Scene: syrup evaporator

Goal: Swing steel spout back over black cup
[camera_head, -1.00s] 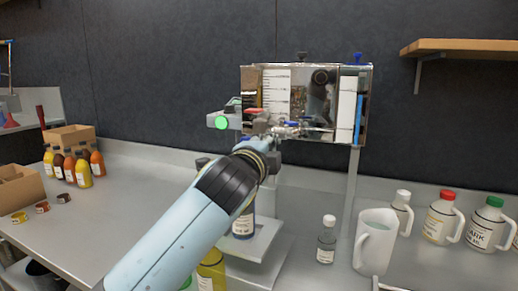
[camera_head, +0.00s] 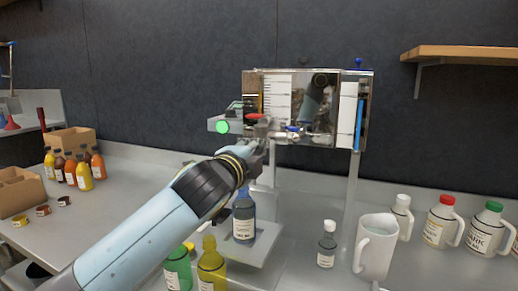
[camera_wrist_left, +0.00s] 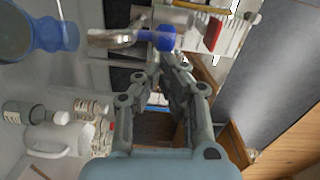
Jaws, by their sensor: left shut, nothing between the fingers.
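The evaporator (camera_head: 357,85) is a shiny steel box on legs at the back middle. A short steel spout (camera_wrist_left: 108,39) with a blue part (camera_wrist_left: 155,38) shows at the top of the left wrist view. I cannot clearly make out the black cup. My right gripper is out of view.
Green (camera_head: 178,270) and yellow (camera_head: 211,266) bottles stand in front. A white pitcher (camera_head: 374,250) and several jugs stand right. The left counter (camera_head: 110,200) has free room.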

